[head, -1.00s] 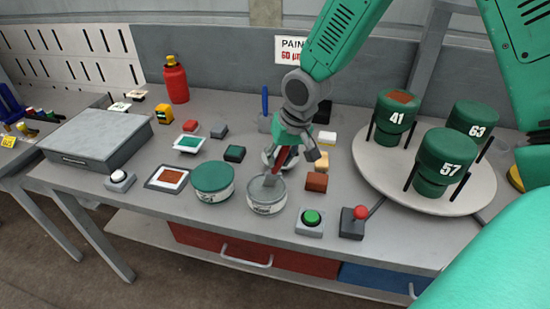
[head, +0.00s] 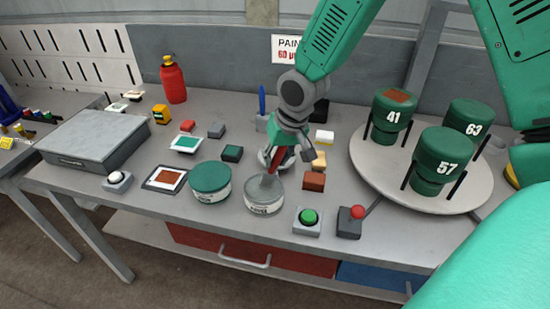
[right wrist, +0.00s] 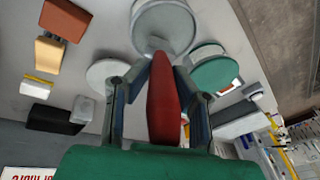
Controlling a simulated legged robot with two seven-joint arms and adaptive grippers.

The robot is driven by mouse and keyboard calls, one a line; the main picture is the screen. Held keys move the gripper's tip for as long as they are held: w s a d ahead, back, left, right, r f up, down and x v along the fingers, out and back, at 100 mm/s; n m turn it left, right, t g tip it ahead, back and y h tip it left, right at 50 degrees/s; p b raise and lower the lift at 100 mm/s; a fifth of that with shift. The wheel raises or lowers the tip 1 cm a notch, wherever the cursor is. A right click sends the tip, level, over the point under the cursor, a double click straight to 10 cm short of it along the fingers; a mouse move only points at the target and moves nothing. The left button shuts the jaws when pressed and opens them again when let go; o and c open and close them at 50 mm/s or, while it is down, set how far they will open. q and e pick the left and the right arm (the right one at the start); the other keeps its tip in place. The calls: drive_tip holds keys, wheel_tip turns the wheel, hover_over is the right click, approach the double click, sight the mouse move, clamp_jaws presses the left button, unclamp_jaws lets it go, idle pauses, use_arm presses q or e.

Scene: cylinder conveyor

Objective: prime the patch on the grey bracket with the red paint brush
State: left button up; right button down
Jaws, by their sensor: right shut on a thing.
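My right gripper (head: 279,155) is shut on the red paint brush (head: 276,160), whose red handle fills the middle of the right wrist view (right wrist: 163,100). The brush points down, its lower end at the open mouth of a grey tin (head: 264,208); how deep it sits is unclear. A flat grey-edged plate with a rust-brown patch (head: 166,178) lies left of the tins; I cannot tell whether it is the grey bracket. A similar brown patch (head: 397,95) tops the green cylinder 41 (head: 391,118). My left gripper is not in view.
A green-lidded tin (head: 210,185) stands just left of the grey tin. Small blocks (head: 314,181) lie to its right, with a green button (head: 308,218) and red-knobbed lever (head: 351,218) in front. A round turntable (head: 455,200) carries numbered cylinders. A grey slab (head: 95,137) lies left.

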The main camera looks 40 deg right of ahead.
drive_tip(key=shift+a, duration=0.45)
drive_tip(key=shift+a+r, duration=0.2)
drive_tip(key=shift+a, duration=0.35)
drive_tip(key=shift+d+f, duration=0.25)
drive_tip(key=shift+d, duration=0.55)
drive_tip(key=shift+a+r, duration=0.15)
drive_tip(key=shift+a, duration=0.35)
wheel_tip(320, 180, up, 2)
drive_tip(key=p, duration=0.2)
drive_tip(key=shift+r+p, duration=0.2)
drive_tip(key=shift+p, duration=0.2)
drive_tip(key=shift+d+r+p, duration=0.2)
drive_tip(key=shift+r+p, duration=0.25)
drive_tip(key=shift+p, duration=0.05)
drive_tip(key=shift+d+r+p, duration=0.2)
drive_tip(key=shift+r+p, duration=0.25)
drive_tip(key=shift+p, duration=0.05)
drive_tip(key=shift+r+p, duration=0.3)
drive_tip(key=shift+a+r+p, duration=0.2)
drive_tip(key=shift+r+p, duration=0.45)
drive_tip(key=shift+r, duration=0.1)
drive_tip(key=shift+a+r+p, duration=0.15)
drive_tip(key=shift+r+p, duration=0.15)
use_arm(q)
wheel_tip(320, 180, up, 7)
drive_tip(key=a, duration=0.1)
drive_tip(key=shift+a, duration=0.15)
use_arm(e)
drive_tip(key=shift+a, duration=0.1)
